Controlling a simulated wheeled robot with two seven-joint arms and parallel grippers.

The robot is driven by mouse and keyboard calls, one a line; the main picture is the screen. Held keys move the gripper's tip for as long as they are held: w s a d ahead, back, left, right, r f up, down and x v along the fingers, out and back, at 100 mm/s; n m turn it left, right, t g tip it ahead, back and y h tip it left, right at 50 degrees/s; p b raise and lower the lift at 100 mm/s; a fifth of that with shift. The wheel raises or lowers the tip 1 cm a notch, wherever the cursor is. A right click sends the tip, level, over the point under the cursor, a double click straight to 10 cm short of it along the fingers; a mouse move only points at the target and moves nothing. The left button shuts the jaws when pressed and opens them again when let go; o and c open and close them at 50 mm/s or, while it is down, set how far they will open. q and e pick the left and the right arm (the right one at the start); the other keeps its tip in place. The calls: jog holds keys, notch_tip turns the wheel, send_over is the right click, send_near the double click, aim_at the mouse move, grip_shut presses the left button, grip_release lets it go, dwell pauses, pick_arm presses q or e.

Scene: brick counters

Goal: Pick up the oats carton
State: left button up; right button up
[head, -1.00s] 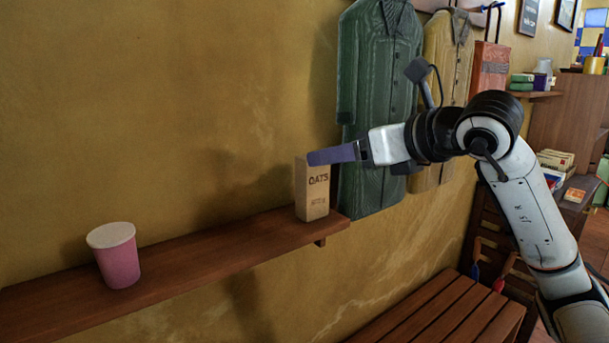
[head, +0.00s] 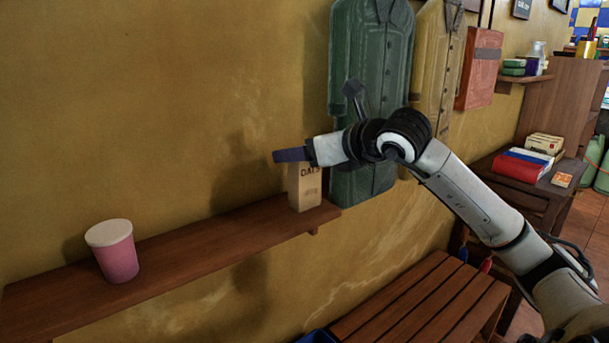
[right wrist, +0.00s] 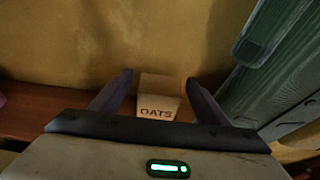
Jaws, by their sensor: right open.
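The oats carton (head: 305,191) is a tan box standing upright near the right end of the wall shelf (head: 215,235). My right gripper (head: 277,156) is at the carton's top in the head view, and my wrist hides the carton's upper part. In the right wrist view the carton (right wrist: 158,98) shows between the two spread fingers of my right gripper (right wrist: 160,88), with a gap on each side. The right gripper is open and empty. My left gripper is not in view.
A pink cup with a pale lid (head: 115,252) stands on the shelf to the left. Green (head: 371,75) and yellow coats (head: 436,70) hang on the wall behind my arm. A slatted bench (head: 425,300) is below. The shelf between cup and carton is clear.

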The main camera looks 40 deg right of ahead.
jog(key=c, duration=1.4)
